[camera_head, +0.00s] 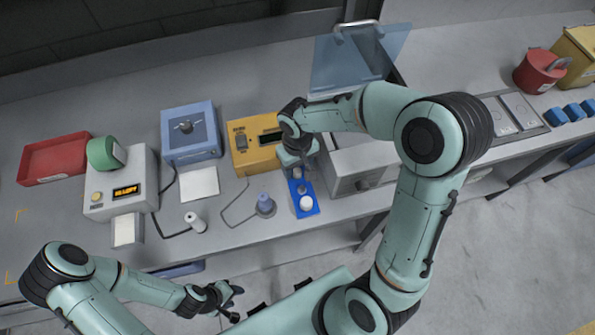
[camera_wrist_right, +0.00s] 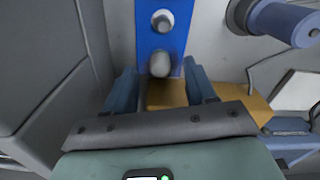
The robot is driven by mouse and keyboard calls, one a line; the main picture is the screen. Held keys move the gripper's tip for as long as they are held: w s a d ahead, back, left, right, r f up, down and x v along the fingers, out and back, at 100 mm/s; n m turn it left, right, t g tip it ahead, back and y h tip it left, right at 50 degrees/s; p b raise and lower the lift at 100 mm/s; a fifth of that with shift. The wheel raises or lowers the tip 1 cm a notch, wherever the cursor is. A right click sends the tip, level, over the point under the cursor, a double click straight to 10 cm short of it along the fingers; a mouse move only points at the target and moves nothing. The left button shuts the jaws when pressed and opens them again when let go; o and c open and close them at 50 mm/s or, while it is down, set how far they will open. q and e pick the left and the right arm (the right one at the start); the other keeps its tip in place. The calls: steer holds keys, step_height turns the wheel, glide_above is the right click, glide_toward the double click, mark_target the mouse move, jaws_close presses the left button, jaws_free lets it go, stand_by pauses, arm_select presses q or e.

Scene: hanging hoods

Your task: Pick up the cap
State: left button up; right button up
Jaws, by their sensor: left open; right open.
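A blue tray (camera_head: 306,213) stands on the bench and holds small round pale pieces. A white one (camera_head: 306,203) is at its front end, with a grey one (camera_head: 302,188) behind it. I cannot tell for certain which is the cap. In the right wrist view the blue tray (camera_wrist_right: 146,40) bears a pale rounded piece (camera_wrist_right: 160,65) near my fingertips and another piece (camera_wrist_right: 162,20) beyond it. My right gripper (camera_wrist_right: 161,84) is open above the tray's back end, fingers either side of the nearer piece. My left gripper (camera_head: 236,303) is open and empty, in front of the bench.
A grey machine (camera_head: 350,160) with a raised glass lid (camera_head: 345,62) stands right of the tray. A yellow device (camera_head: 250,155) is behind left, and a blue cylinder (camera_head: 265,202) stands close on the left. A red tray (camera_head: 45,160) lies far left.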

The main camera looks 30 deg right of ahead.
step_height(320, 180, down, 2)
steer(key=shift+f, duration=0.2)
jaws_close()
